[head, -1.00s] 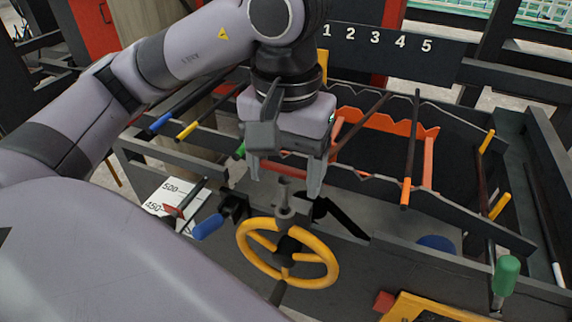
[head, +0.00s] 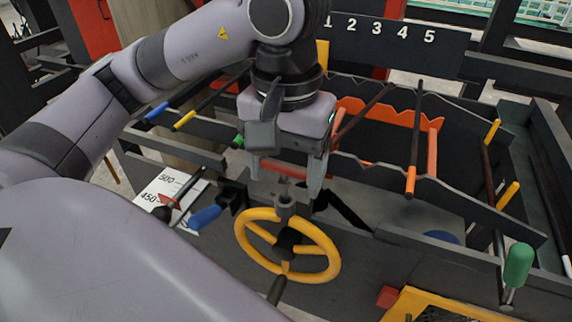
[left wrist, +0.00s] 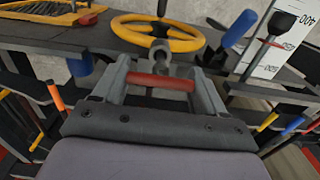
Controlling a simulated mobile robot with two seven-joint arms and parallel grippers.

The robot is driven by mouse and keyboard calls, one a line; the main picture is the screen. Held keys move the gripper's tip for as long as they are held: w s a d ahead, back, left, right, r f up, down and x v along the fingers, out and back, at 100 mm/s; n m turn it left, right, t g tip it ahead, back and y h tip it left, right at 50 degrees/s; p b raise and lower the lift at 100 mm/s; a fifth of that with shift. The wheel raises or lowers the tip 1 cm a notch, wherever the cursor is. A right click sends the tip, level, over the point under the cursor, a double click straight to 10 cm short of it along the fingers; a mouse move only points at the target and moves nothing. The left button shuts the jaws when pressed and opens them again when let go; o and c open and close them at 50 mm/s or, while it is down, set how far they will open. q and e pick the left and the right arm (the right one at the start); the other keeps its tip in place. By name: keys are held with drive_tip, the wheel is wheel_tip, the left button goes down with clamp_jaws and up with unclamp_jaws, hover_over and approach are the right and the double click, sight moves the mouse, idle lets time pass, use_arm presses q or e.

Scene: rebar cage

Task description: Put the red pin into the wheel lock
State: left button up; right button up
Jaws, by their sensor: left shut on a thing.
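The yellow handwheel (head: 330,246) stands at the front of the machine, with a grey upright lock fitting (head: 286,208) at its far rim. My left gripper (head: 285,180) points down just above and behind this fitting. In the left wrist view its fingers (left wrist: 163,84) are shut on the red pin (left wrist: 160,82), which lies crosswise between them. The lock fitting shows just beyond the pin in that view (left wrist: 160,52); I cannot tell whether they touch. The handwheel is also there (left wrist: 185,44). My right gripper is not in view.
A blue-handled lever (head: 205,217) and a white scale plate (head: 160,192) stand left of the wheel. A green-handled lever (head: 518,264) is at the right. Notched racks with coloured bars lie behind the gripper, below a numbered board (head: 395,45).

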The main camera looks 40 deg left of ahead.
sight(286, 169)
use_arm(q)
drive_tip(key=shift+f+b, duration=0.95)
drive_tip(key=shift+f, duration=0.05)
drive_tip(key=shift+f+b, duration=0.5)
drive_tip(key=shift+b, duration=0.05)
drive_tip(key=o, duration=1.1)
drive_tip(key=shift+o, duration=0.2)
wheel_tip(286, 169, up, 6)
drive_tip(key=shift+f+p, duration=0.1)
drive_tip(key=shift+p, duration=0.65)
drive_tip(key=shift+r, duration=0.6)
